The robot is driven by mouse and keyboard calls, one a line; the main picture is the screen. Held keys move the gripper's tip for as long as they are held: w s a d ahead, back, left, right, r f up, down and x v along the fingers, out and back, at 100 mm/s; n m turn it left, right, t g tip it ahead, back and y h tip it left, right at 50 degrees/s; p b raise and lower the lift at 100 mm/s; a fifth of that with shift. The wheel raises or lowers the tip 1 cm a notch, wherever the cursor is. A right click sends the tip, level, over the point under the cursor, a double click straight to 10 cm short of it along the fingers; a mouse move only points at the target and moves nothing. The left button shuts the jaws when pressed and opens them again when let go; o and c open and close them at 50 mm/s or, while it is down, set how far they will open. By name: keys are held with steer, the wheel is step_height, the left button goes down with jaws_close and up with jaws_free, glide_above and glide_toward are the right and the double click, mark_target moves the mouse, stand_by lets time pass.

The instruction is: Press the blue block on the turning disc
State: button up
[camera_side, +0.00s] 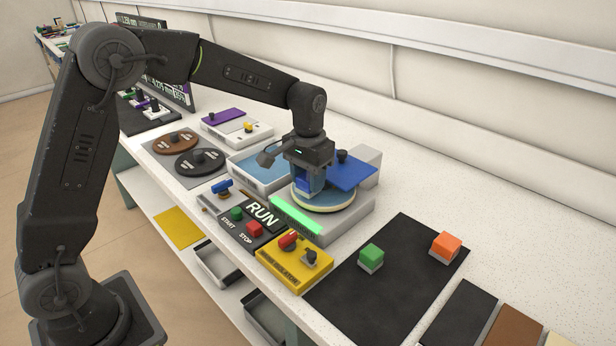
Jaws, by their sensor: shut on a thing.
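My gripper (306,181) points down over the disc's left part and is shut on a blue block (303,186). The block is at or just above the disc; I cannot tell whether it touches. A flat blue panel (353,174) with a dark knob (342,156) covers the disc's back right part in this view. My gripper hides part of the disc.
A green bar (296,215) glows at the housing's front, behind a RUN panel (263,214) with START and STOP buttons. A yellow box (296,268) stands in front. A green block (371,256) and an orange block (445,243) sit on a black mat (400,290) at right.

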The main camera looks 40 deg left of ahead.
steer(key=shift+f, duration=0.65)
stand_by(3.4)
stand_by(1.1)
steer(key=shift+r, duration=3.6)
